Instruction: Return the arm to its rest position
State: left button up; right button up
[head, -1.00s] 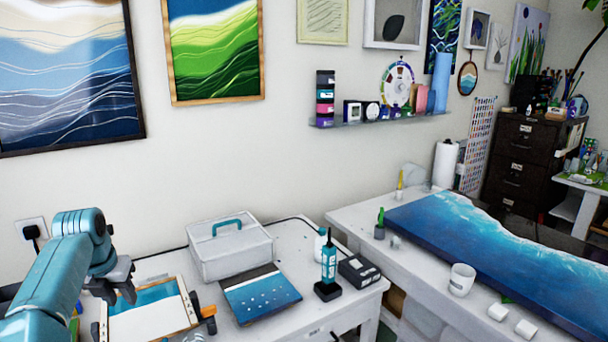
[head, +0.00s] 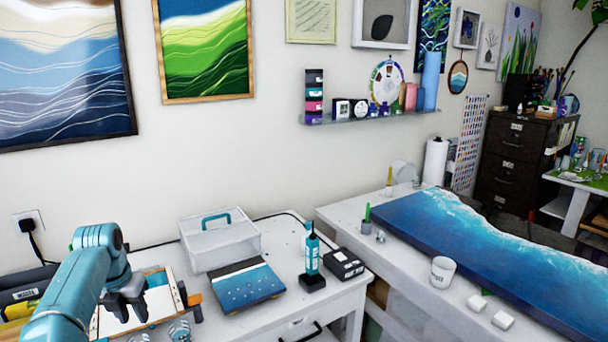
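My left arm comes in from the lower left of the head view. Its dark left gripper (head: 127,306) hangs over a wood-framed tray (head: 184,290) with a white and blue panel. The fingers point down and look a little apart, with nothing visible held between them. Whether the fingertips touch the panel is unclear. My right gripper is not in view.
A white lidded box (head: 219,243), a blue seascape panel (head: 248,286), a teal torch (head: 312,258) and a black box (head: 343,263) stand on the white table. A resin slab (head: 480,250) and white cup (head: 442,272) lie right.

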pick_arm(q)
jog(key=s+d+f+m+g+h, duration=0.1)
jog(key=s+d+f+m, duration=0.3)
jog(key=f, duration=0.4)
jog(key=s+d+f+m+g+h, duration=0.1)
jog(key=s+d+f+m+g, duration=0.15)
jog(key=d+f, duration=0.4)
jog(key=s+d+f+m, duration=0.3)
jog(key=s+d+f, duration=0.1)
jog(key=f, duration=0.5)
jog(key=s+d+f+m, duration=0.2)
jog(key=s+d+m, duration=0.1)
jog(key=s+m, duration=0.4)
jog(key=s+d+f+m+t+h, duration=0.1)
jog(key=s+d+f+m, duration=0.2)
jog(key=s+m, duration=0.5)
jog(key=s+d+f+m+t+h, duration=0.1)
jog(key=s+d+f+m, duration=0.2)
jog(key=s+d+m, duration=0.2)
jog(key=s+m, duration=0.3)
jog(key=m, duration=0.2)
jog(key=shift+d+f+m, duration=0.15)
jog(key=shift+d+m, duration=0.05)
jog(key=shift+m, duration=0.15)
